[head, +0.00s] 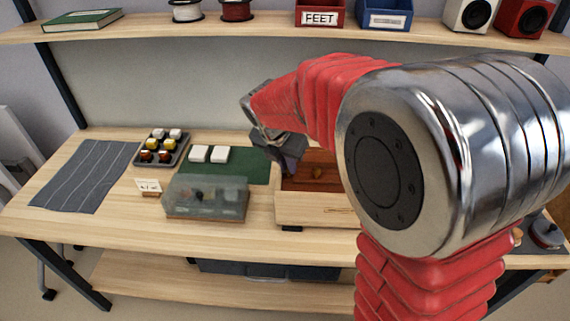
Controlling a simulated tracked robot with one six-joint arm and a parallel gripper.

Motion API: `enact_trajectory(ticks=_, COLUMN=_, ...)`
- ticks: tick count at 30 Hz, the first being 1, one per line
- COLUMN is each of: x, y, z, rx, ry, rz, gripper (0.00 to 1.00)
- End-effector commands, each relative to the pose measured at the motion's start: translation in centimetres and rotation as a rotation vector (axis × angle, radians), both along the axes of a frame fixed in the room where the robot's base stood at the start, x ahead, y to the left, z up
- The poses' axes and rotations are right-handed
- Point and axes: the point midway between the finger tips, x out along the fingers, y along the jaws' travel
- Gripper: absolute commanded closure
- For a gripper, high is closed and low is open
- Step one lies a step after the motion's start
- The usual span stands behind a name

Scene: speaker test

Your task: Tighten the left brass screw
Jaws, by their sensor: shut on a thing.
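A light wooden box (310,209) with a reddish-brown inside stands on the bench right of the green mat. A small brass-coloured piece (318,173) shows inside it; I cannot tell whether it is a screw. No left brass screw can be made out. My gripper (285,158) is at the box's left back edge, pointing down, small and dark in this view. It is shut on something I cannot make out. My arm hides the right part of the box.
Left of the box are a clear-lidded case (206,196), a green mat (238,165) with two white blocks (209,154), a tray of knobs (174,157) and a grey cloth (85,175). A shelf (270,24) with bins and speakers runs above.

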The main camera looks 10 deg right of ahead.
Motion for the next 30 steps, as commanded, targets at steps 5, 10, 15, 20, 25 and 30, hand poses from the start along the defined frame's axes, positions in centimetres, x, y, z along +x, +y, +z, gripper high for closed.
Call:
enact_trajectory(ticks=5, x=0.14, y=0.61, z=0.06, rx=0.004, ry=-0.005, rz=0.004, gripper=1.00)
enact_trajectory(ticks=10, x=0.20, y=0.58, z=0.07, rx=0.005, ry=-0.005, rz=-0.012, gripper=1.00)
enact_trajectory(ticks=15, x=0.28, y=0.63, z=0.09, rx=0.005, ry=-0.006, rz=-0.063, gripper=1.00)
enact_trajectory(ticks=20, x=0.39, y=0.67, z=0.08, rx=0.005, ry=-0.006, rz=-0.145, gripper=1.00)
enact_trajectory(ticks=25, x=0.54, y=0.78, z=0.09, rx=0.005, ry=-0.007, rz=-0.269, gripper=1.00)
enact_trajectory(ticks=30, x=0.75, y=0.87, z=0.06, rx=0.007, ry=-0.007, rz=-0.424, gripper=1.00)
